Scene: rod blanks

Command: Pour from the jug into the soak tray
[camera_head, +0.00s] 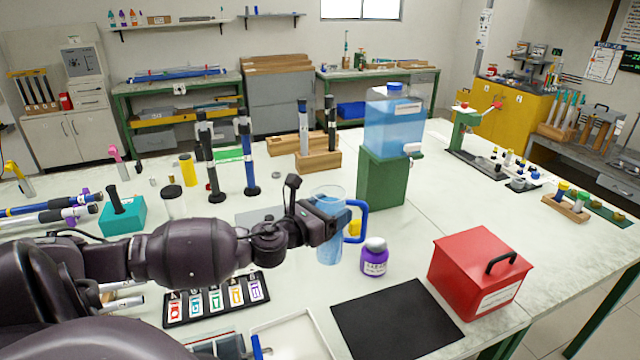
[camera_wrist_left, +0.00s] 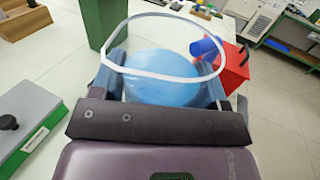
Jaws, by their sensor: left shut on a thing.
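A clear jug (camera_head: 328,249) with a blue handle (camera_head: 362,222) holds blue liquid and looks upright above the table. My left gripper (camera_head: 326,222) is shut on the jug's near side. In the left wrist view, the jug's clear rim (camera_wrist_left: 160,77) and blue liquid (camera_wrist_left: 165,92) lie between the fingers. A shallow white-rimmed tray (camera_head: 318,328), likely the soak tray, is at the lower middle, left of the black mat, partly cut off by the frame edge. My right gripper is not in view.
A purple jar (camera_head: 374,260) stands close right of the jug. A red box (camera_head: 480,272) and a black mat (camera_head: 396,322) lie further right and nearer. A blue water tank (camera_head: 393,125) sits on a green stand (camera_head: 381,180) behind. A labelled black strip (camera_head: 216,298) lies left of the tray.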

